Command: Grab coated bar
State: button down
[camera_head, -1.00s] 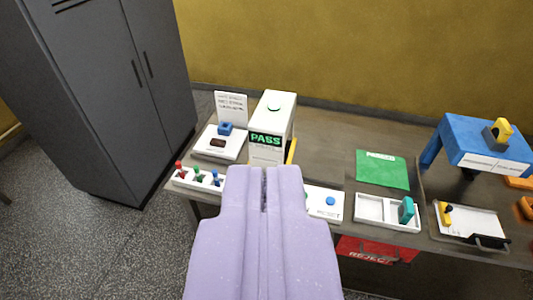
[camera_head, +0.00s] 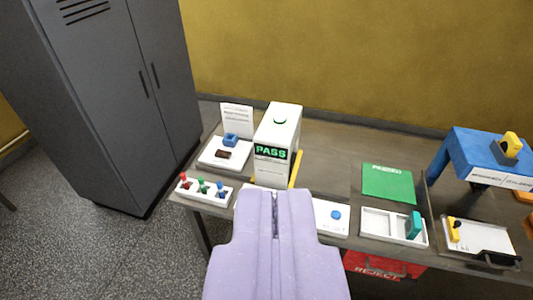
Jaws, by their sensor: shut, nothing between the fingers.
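A small dark brown bar (camera_head: 222,154), which looks like the coated bar, lies on a white plate (camera_head: 211,160) at the left of the bench, in front of a blue block (camera_head: 231,140). My gripper (camera_head: 275,193), pale lilac, is at the bottom middle of the view. Its fingers are shut with only a thin seam between them and hold nothing. In the picture it is right of the bar and below it, clear of it. It hides part of the bench front and a white panel behind it.
A white box reading PASS (camera_head: 276,150) stands right of the bar, with a yellow strip (camera_head: 295,170) beside it. A white rack (camera_head: 204,193) with red, green and blue pegs is in front. A green mat (camera_head: 388,184), white tray (camera_head: 376,223) and blue stand (camera_head: 485,155) are right. A grey cabinet (camera_head: 110,90) is left.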

aim_at(219, 153)
jog(key=i+j+u, duration=0.15)
jog(key=i+j, duration=0.2)
jog(key=i, duration=0.25)
jog(key=i+j+u, duration=0.15)
jog(key=i, duration=0.45)
jog(key=i+j+u, duration=0.1)
jog(key=i+j, duration=0.15)
jog(key=i, duration=0.4)
jog(key=i+j+u, duration=0.15)
jog(key=i, duration=0.45)
